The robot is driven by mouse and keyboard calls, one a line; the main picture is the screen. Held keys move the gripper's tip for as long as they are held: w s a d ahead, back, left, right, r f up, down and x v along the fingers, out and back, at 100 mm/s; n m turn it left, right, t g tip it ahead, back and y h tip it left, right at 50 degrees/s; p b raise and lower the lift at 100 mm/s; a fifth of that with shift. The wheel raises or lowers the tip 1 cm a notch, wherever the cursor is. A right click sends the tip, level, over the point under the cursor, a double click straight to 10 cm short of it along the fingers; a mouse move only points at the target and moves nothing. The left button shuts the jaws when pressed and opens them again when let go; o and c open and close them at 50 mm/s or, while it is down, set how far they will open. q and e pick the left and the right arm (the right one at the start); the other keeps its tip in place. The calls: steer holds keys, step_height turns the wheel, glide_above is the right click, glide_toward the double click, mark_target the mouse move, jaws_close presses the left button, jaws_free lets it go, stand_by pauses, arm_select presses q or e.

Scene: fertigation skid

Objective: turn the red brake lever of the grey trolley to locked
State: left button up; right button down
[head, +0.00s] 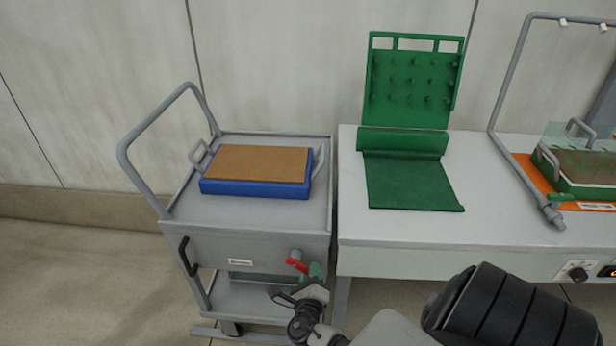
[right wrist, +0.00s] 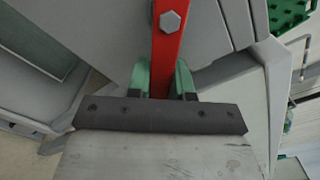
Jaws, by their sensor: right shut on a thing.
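The grey trolley (head: 240,240) stands at the left in the head view, beside the white bench. Its red brake lever (head: 296,265) is on the front panel near the right corner, by a grey knob-like pivot. In the right wrist view the lever (right wrist: 167,60) is a red bar with a hex bolt, running down between the green fingers. My right gripper (head: 314,272) is shut on the lever; its fingers (right wrist: 163,80) lie on both sides of the bar. The lever's end is hidden by the gripper. My left gripper is not in view.
A blue tray with a brown top (head: 255,190) sits on the trolley. The white bench (head: 400,228) holds a green folding rack (head: 412,180) and, at the right, an orange mat with a green tray. A black handle (head: 187,256) sits on the trolley's front left.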

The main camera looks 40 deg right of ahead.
steer(key=r+n+p, duration=0.1)
steer(key=p, duration=0.1)
steer(key=r+n+p, duration=0.1)
steer(key=n+p, duration=0.1)
steer(key=s+r+n+p, duration=0.1)
steer(key=n+p, duration=0.1)
steer(key=p, duration=0.1)
steer(key=shift+d, duration=0.4)
steer(key=shift+s+r+n+p, duration=0.1)
steer(key=shift+r+n+p, duration=0.1)
steer(key=shift+n+p, duration=0.65)
steer(key=shift+r+n+p, duration=0.2)
steer(key=shift+n+p, duration=0.5)
steer(key=shift+n, duration=0.15)
steer(key=c, duration=1)
jaws_free()
steer(key=v, duration=1)
steer(key=shift+s+a, duration=0.25)
steer(key=shift+s, duration=0.05)
